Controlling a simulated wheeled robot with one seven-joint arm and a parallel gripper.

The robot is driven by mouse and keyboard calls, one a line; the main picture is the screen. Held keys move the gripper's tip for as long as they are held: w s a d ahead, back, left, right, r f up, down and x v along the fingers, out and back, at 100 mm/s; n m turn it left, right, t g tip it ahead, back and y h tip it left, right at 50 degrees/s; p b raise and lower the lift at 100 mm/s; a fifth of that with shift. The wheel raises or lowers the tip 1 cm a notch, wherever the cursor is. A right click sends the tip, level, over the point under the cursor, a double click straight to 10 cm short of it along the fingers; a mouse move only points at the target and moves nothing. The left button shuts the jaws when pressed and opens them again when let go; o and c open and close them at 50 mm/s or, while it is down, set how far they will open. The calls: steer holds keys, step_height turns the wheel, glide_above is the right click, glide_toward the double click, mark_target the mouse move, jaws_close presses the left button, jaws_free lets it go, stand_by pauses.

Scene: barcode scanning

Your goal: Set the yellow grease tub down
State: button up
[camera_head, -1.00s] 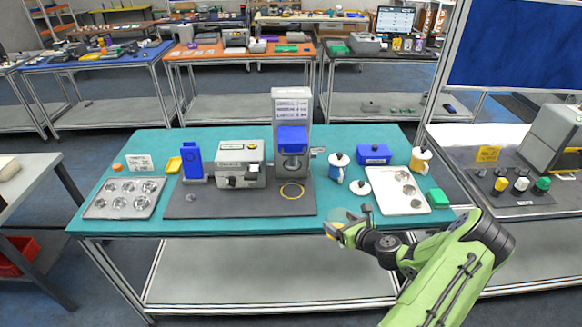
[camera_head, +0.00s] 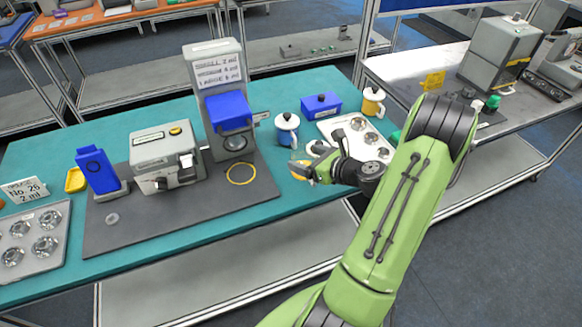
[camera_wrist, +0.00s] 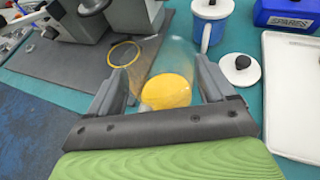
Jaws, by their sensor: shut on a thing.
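The yellow grease tub (camera_wrist: 167,92) is a clear, rounded vessel with yellow contents. It sits between the two fingers of my gripper (camera_wrist: 164,84), which is shut on it. In the head view my gripper (camera_head: 303,170) is above the teal table's front part, right of the yellow ring. Only a little yellow of the tub shows there, and I cannot tell its height above the table. The yellow ring (camera_wrist: 125,54) lies flat and empty on the dark mat (camera_wrist: 60,70), ahead and left of the tub. It also shows in the head view (camera_head: 241,184), below the blue-headed machine.
A blue SPARES box (camera_head: 321,104) and a white tray (camera_wrist: 290,125) are farther right. The blue-headed machine (camera_head: 214,75) rises behind the ring.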

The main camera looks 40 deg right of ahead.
step_height(320, 180, down, 7)
steer(key=shift+w+r+b, duration=0.1)
steer(key=shift+r+b, duration=0.1)
steer(key=shift+b, duration=0.3)
steer(key=shift+f, duration=0.1)
steer(key=o, duration=0.9)
steer(key=v, duration=1.2)
steer(key=w+a+r+n+g+y, duration=0.1)
steer(key=w+a+r+n+g, duration=0.2)
steer(key=a+n, duration=0.65)
steer(key=w+a+r+n+g+y, duration=0.15)
steer(key=a+r+n+g, duration=0.3)
steer(key=a+n, duration=0.45)
steer(key=s+a+r+n+h, duration=0.1)
steer(key=s+a+r+n, duration=0.1)
steer(key=s+r+n, duration=0.1)
steer(key=s+a+r+n+h, duration=0.1)
steer(key=s+a+r+n, duration=0.2)
steer(key=s+n, duration=0.2)
steer(key=s+a+r+n+h, duration=0.2)
steer(key=s+r+n, duration=0.1)
steer(key=n, duration=0.5)
steer(key=shift+s+a+r+p, duration=0.15)
steer(key=shift+s+a+p, duration=0.1)
steer(key=shift+s+p, duration=0.25)
